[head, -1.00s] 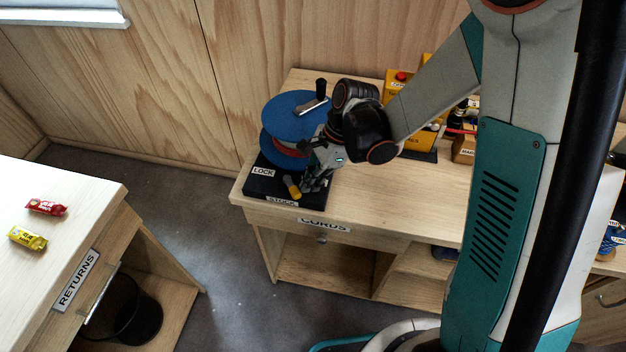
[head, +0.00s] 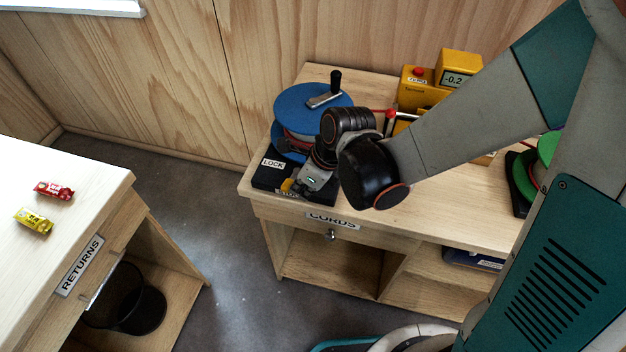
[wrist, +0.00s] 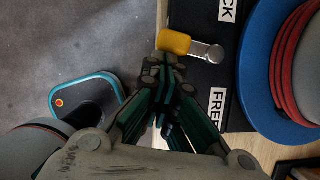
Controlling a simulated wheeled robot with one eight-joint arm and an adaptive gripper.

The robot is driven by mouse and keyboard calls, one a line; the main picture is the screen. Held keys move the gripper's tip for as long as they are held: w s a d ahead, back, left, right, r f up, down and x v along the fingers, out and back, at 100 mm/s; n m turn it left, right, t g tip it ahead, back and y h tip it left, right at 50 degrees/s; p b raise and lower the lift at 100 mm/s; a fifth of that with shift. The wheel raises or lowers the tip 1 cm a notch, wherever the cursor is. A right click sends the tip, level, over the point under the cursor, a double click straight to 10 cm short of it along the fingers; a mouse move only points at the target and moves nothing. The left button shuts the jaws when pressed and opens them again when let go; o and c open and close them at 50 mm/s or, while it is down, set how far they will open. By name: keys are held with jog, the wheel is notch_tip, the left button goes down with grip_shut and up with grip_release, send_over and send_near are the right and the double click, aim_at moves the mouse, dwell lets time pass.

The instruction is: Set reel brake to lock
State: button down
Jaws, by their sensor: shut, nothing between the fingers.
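The cord reel (head: 305,108) has a blue flange, a red cord and a black crank knob, on a black base at the table's left end. The base carries a LOCK label (head: 273,163); part of it (wrist: 229,9) and a FREE label (wrist: 218,105) show in the wrist view. The brake lever, a metal arm (wrist: 207,50) with a yellow handle (wrist: 174,41), points out between the two labels. My gripper (wrist: 165,62) is shut and empty, its tips right beside the yellow handle on the FREE side; I cannot tell whether they touch. In the head view my gripper (head: 298,191) partly hides the lever.
Yellow instrument boxes (head: 455,72) and a green reel (head: 547,155) stand further right on the table (head: 450,205). A returns counter (head: 85,190) at left holds red (head: 54,190) and yellow (head: 34,221) packets, with a black bin (head: 130,300) beneath. Floor between is clear.

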jog(key=shift+a, duration=1)
jog(key=shift+w+d+b, duration=0.3)
jog(key=shift+w+b, duration=0.05)
jog(key=shift+w, duration=0.4)
jog(key=shift+d, duration=0.15)
